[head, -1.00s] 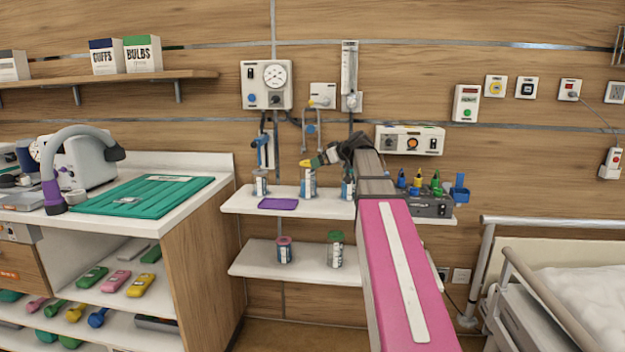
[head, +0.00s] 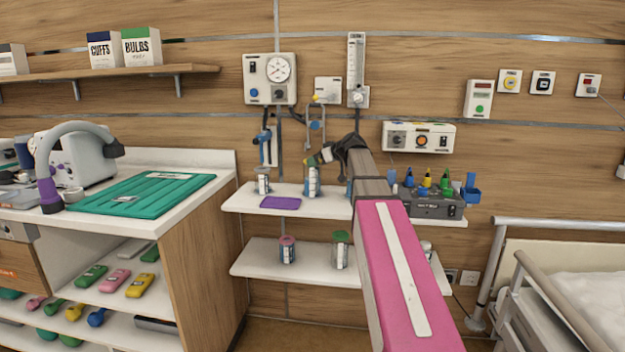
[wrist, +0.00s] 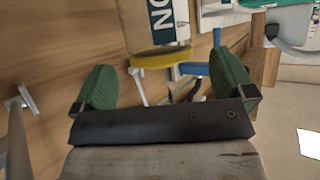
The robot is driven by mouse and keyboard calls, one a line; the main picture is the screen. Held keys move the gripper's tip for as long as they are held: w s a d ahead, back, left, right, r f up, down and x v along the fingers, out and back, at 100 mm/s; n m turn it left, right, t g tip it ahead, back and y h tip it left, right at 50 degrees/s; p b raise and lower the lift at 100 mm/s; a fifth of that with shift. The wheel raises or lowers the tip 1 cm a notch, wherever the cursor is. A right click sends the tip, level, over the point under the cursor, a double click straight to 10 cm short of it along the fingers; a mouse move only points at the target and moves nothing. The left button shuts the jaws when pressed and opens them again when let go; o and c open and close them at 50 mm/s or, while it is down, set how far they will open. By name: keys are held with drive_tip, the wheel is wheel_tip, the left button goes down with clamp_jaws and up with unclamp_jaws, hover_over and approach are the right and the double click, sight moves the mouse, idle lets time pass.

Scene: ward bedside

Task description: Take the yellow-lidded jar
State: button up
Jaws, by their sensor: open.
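The yellow-lidded jar (head: 312,183) stands upright on the upper wall shelf (head: 241,201), between two other jars. Its pale body carries a label. My gripper (head: 318,158) is at the height of its lid, close beside it, and partly covers the lid in the head view. In the wrist view the jar's yellow lid (wrist: 160,59) and labelled body appear upside down, ahead of my gripper (wrist: 168,88). The green fingers are wide apart with nothing between them. The lid lies beyond the fingertips, and I see no contact.
A left jar (head: 263,183) and a mostly hidden right jar flank it. A purple mat (head: 281,203) lies in front. A grey caddy (head: 436,206) stands at the right. A pink-lidded jar (head: 287,251) and a green-lidded jar (head: 341,252) stand on the lower shelf.

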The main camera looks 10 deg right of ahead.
drive_tip(key=x, duration=0.5)
drive_tip(key=shift+w, duration=0.1)
drive_tip(key=shift+c, duration=0.3)
drive_tip(key=c, duration=1.4)
drive_tip(key=shift+r, duration=0.1)
